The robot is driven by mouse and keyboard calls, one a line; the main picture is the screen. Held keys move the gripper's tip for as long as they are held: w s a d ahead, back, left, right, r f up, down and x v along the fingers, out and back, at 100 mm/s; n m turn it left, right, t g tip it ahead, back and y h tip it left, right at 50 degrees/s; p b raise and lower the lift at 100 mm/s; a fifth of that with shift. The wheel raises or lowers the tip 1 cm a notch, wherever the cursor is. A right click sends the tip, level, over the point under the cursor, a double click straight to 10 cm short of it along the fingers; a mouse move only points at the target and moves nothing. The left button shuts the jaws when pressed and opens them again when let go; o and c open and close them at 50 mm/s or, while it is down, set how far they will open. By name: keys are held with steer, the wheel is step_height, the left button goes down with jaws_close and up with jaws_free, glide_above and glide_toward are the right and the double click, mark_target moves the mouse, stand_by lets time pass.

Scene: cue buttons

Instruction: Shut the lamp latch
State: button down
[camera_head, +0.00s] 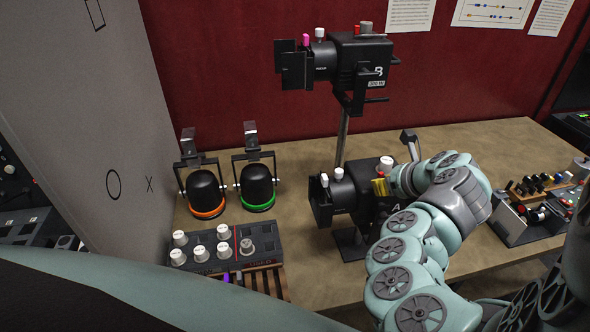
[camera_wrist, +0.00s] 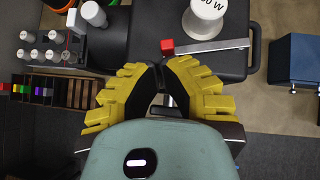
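Lamp A (camera_head: 344,192) is a black lamp housing on a stand on the table; in the wrist view its dark top (camera_wrist: 140,45) lies just ahead of my gripper. A latch with a red block (camera_wrist: 167,47) and a pale bar lies across the housing near its edge, beside a white knob (camera_wrist: 205,20) marked in watts. My gripper (camera_wrist: 160,69) has yellow ribbed fingers with their dark tips together and nothing visible between them. The tips are close to the red block; I cannot tell whether they touch. In the head view my gripper (camera_head: 380,187) is at the lamp's right side.
Lamp B (camera_head: 350,62) stands higher on a pole behind. Two black lamps with orange (camera_head: 206,207) and green (camera_head: 258,203) rings and a knob panel (camera_head: 225,250) are on the left. A control box (camera_head: 532,220) is on the right. The table front is partly clear.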

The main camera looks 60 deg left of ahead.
stand_by(0.3)
steer(key=shift+a+m+t+p, duration=0.5)
steer(key=shift+a+m+p, duration=0.2)
steer(key=shift+a+p, duration=0.5)
steer(key=shift+d, duration=0.25)
steer(key=shift+w+d, duration=0.15)
steer(key=shift+d, duration=0.6)
steer(key=d, duration=0.1)
steer(key=s+d, duration=0.1)
steer(key=d, duration=0.2)
steer(key=shift+s+p, duration=0.3)
steer(key=v, duration=0.9)
steer(key=shift+s+r, duration=0.4)
